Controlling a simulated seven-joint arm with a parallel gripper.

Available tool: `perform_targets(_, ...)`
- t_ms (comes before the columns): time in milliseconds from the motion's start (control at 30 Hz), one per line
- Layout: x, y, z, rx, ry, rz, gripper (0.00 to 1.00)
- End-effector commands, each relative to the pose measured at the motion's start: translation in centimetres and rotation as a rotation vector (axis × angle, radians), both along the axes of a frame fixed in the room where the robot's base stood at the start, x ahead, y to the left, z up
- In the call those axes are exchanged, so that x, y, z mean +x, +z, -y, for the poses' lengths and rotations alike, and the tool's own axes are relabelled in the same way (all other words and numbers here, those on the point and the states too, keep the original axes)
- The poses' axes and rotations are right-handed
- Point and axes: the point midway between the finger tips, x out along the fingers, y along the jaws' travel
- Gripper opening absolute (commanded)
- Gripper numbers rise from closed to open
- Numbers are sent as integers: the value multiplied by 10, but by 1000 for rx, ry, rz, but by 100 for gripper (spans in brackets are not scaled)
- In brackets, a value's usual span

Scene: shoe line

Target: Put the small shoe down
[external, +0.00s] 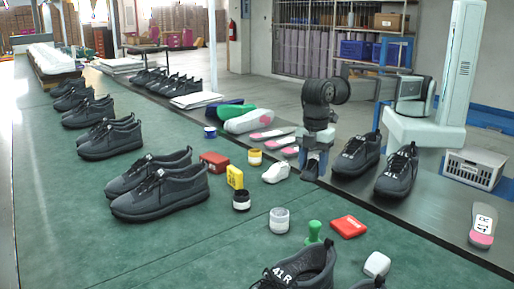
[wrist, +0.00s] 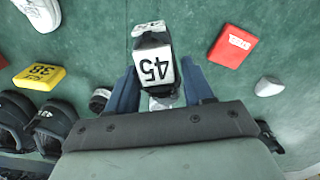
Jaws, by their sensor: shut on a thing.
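My gripper (external: 313,163) hangs at the boundary between the green mat and the dark belt in the external view. Its blue fingers also show in the wrist view (wrist: 160,88). They are shut on the small shoe (wrist: 151,38), a small dark piece with a white label reading 45. In the external view only a dark bit of the small shoe (external: 311,172) shows below the fingers. I cannot tell whether it touches the surface below.
Large dark shoes (external: 398,171) stand just right of my gripper, and a white piece (external: 276,172) lies left. A yellow box (external: 235,177), a red box (external: 348,227), jars (external: 279,220) and a green piece (external: 314,232) lie on the green mat (external: 185,250).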

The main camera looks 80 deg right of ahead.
Motion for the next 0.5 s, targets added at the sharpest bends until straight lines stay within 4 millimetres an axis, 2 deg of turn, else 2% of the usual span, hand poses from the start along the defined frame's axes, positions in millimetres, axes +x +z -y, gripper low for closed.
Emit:
perform_targets(300, -1, 0, 3, -3, -262, -3, 21)
perform_targets(500, -2, -5, 3, -4, -321, -3, 21)
